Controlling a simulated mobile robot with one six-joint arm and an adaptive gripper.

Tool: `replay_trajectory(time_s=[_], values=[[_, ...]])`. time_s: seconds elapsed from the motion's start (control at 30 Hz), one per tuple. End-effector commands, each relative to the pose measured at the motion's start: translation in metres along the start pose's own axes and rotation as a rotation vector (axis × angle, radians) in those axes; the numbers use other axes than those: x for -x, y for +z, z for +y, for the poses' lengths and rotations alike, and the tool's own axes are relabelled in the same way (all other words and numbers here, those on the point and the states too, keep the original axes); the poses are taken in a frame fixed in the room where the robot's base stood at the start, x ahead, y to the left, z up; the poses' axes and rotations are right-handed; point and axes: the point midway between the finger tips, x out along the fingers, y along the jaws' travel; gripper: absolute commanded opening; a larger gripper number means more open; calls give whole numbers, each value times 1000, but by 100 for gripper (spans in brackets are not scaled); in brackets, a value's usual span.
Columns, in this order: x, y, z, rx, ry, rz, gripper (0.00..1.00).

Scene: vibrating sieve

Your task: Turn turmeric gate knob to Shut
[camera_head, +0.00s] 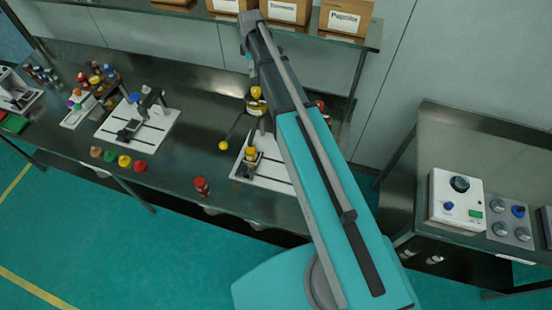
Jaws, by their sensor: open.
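A yellow ball knob (223,145) sits at the end of a thin dark lever on the middle station of the long bench. I take it for the turmeric gate knob, but no label shows on it. The lever slants up and right toward a stand with a yellow part (256,92), partly hidden by my arm. Below it, a yellow-topped item (251,153) stands on a white base plate (272,180). The gate's setting cannot be read. My arm crosses the middle of the view, and I cannot make out my gripper or its fingers.
A shelf above the bench holds boxes labelled Turmeric (283,11) and Paprika (344,20). Several coloured caps (125,161) and a red jar (201,186) line the bench front. Another station (139,125) stands left. A white control box (456,199) sits on the right table.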

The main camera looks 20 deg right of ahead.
Motion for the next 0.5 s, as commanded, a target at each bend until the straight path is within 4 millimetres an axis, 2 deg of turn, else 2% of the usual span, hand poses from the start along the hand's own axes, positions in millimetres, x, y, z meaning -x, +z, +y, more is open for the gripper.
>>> replay_trajectory(time_s=[0.5], values=[[-42,25,-48,-195,-8,-1,93]])
